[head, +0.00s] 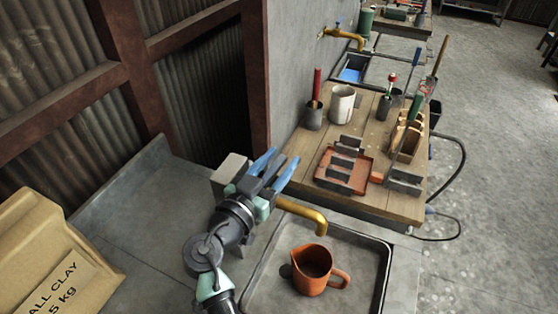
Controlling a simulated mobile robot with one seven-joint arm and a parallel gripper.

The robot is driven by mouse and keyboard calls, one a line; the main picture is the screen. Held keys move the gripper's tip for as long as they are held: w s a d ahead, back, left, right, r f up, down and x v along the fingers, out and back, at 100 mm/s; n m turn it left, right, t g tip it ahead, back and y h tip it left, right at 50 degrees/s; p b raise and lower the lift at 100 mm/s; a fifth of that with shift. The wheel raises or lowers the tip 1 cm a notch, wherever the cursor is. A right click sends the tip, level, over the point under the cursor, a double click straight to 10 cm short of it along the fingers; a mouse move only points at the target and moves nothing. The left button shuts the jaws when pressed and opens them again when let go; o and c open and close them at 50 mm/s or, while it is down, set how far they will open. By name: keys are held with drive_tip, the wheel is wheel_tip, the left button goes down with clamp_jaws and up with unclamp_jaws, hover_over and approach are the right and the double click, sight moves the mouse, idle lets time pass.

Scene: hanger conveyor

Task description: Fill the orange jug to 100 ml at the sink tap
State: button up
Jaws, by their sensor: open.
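The orange jug (311,272) stands upright in the grey sink basin (366,277), with its handle to the right. It is just below the mouth of the brass tap (303,212) in the picture. Its inside looks dark, and I cannot tell any water level or marks. No stream shows between tap and jug. My gripper (281,162) has its blue fingers apart and empty, above and behind the tap's spout. My gripper and wrist hide the tap's rear part, and no tap handle shows. I cannot tell whether a finger touches the tap.
A clay bag (55,255) stands at the left. A second brass tap (345,36) is farther back.

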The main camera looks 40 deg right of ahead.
drive_tip(key=b+v, duration=0.4)
drive_tip(key=v, duration=0.9)
